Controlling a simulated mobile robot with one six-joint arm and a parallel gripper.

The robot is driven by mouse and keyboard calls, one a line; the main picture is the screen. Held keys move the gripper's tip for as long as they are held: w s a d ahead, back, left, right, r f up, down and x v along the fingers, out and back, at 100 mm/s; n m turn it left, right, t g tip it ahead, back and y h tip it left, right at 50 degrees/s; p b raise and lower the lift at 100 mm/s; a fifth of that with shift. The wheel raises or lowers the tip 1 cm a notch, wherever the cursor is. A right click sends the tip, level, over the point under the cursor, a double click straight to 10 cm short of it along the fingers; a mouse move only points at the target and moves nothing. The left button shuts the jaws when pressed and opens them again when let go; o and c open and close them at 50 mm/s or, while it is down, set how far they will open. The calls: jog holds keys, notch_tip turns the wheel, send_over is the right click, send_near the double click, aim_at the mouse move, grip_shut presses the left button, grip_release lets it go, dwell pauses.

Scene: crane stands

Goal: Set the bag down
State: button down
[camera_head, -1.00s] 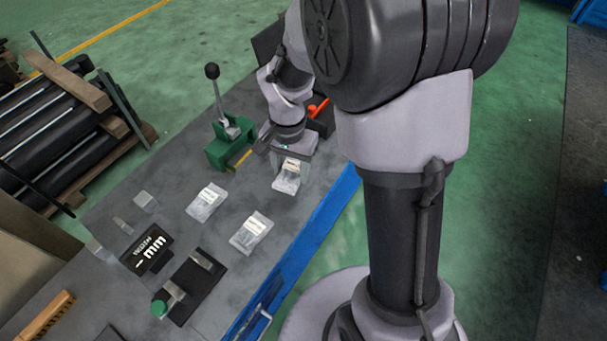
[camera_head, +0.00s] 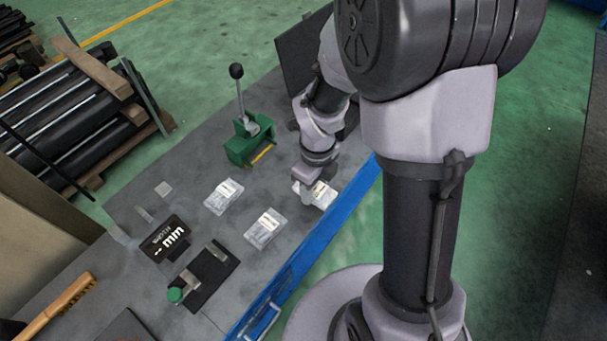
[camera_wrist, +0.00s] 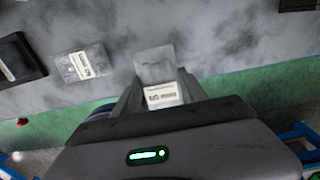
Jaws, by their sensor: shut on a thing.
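My gripper (camera_head: 308,187) is low over the near right part of the grey workbench (camera_head: 195,165). It is shut on a clear bag (camera_head: 324,195) with a white label, close to the bench's blue front edge. In the wrist view the same bag (camera_wrist: 155,66) sticks out past my gripper (camera_wrist: 160,90), its label between the fingers. I cannot tell whether the bag touches the bench. Two similar bags lie flat on the bench: one further left (camera_head: 223,196), one nearer the front (camera_head: 265,228). One lying bag also shows in the wrist view (camera_wrist: 84,64).
A green lever press (camera_head: 248,145) stands behind the bags. A black "mm" display (camera_head: 166,238) and a black plate with a green knob (camera_head: 210,275) are on the left. A wooden brush (camera_head: 55,308) lies at the lower left. Bare bench surrounds the bags.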

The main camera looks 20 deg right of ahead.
jog(key=w, duration=0.7)
jog(key=shift+a+f, duration=0.3)
notch_tip(320, 180, down, 4)
jog(key=shift+r+b, duration=0.15)
jog(key=shift+b, duration=0.8)
jog(key=shift+r, duration=0.1)
jog(key=c, duration=0.6)
grip_release()
